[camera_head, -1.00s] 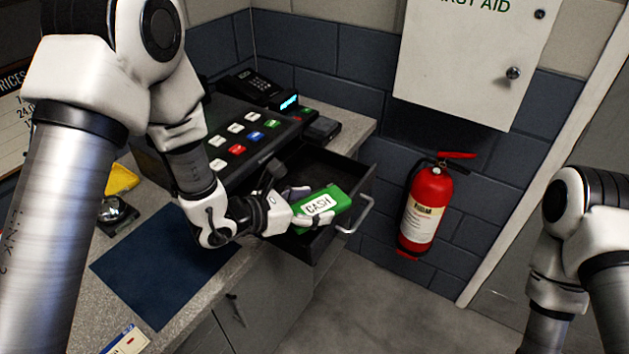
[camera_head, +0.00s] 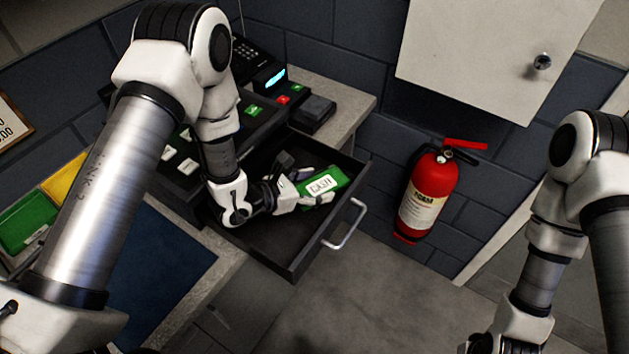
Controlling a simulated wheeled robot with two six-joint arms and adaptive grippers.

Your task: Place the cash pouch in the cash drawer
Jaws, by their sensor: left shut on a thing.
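The green cash pouch (camera_head: 333,183) with a white CASH label is held in my left gripper (camera_head: 308,190). The fingers are shut on its near side. The pouch is over the open cash drawer (camera_head: 282,262), within its outline as seen from above. I cannot tell whether it touches the drawer floor. The dark drawer is pulled out from under the register and has a metal handle at its front. My left forearm and wrist cross the drawer's left side and hide part of it. My right arm is at the right edge; its gripper is out of view.
The register (camera_head: 262,125) with coloured keys stands behind the drawer, with a small dark box (camera_head: 314,113) at its right. A blue mat (camera_head: 165,265) lies on the counter. A red fire extinguisher (camera_head: 430,190) hangs on the wall at right. A white cabinet is above it.

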